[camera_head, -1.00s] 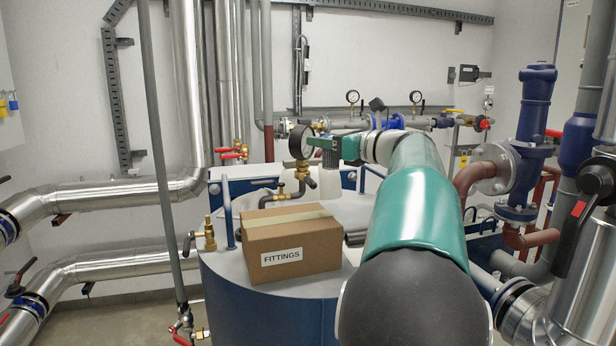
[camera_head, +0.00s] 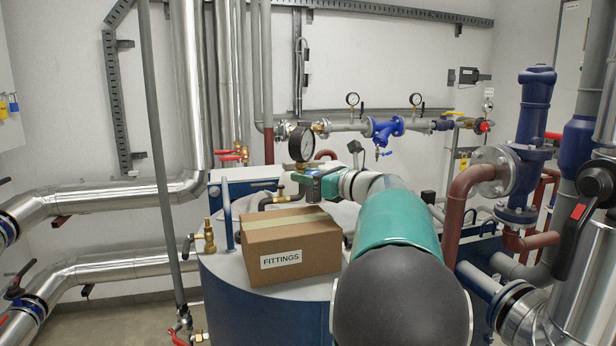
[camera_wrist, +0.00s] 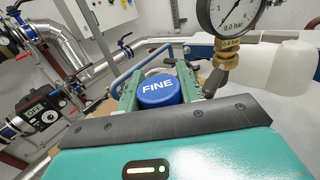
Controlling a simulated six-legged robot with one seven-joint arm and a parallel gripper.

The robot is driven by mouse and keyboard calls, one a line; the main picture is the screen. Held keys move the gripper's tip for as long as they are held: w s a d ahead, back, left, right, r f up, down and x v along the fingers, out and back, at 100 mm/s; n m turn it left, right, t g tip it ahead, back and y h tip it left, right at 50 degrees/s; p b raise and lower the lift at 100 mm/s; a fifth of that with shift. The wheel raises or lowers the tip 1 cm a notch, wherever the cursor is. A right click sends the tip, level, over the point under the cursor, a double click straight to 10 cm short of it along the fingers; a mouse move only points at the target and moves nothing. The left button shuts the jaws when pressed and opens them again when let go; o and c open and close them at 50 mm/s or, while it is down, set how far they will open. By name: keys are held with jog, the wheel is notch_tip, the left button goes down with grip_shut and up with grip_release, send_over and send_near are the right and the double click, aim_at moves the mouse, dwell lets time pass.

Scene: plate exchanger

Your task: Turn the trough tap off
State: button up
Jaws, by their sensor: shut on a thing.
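My gripper (camera_head: 314,183) is shut on a dark grey jar (camera_head: 312,194), low over the tank's top behind the cardboard box. In the wrist view, the jar's round blue lid (camera_wrist: 158,92), marked FINE, sits between the green fingers (camera_wrist: 158,82). A brass tap with a dark lever (camera_head: 263,184) stands just left of my gripper, below a round pressure gauge (camera_head: 301,145). In the wrist view, the gauge (camera_wrist: 228,14) and its brass fitting (camera_wrist: 226,52) are right of the lid. Part of the tap is hidden. I cannot tell which tap is the trough's.
A cardboard box marked FITTINGS (camera_head: 290,247) stands on the tank (camera_head: 226,262), near its front. A blue rail (camera_head: 227,215) and a small brass valve (camera_head: 208,237) are left of it. Pipes and a blue valve (camera_head: 384,130) line the back; red-brown pipes (camera_head: 461,215) are right.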

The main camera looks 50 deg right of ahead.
jog(key=shift+f, duration=0.4)
jog(key=shift+f, duration=0.2)
jog(key=o, duration=1)
jog(key=shift+r, duration=0.15)
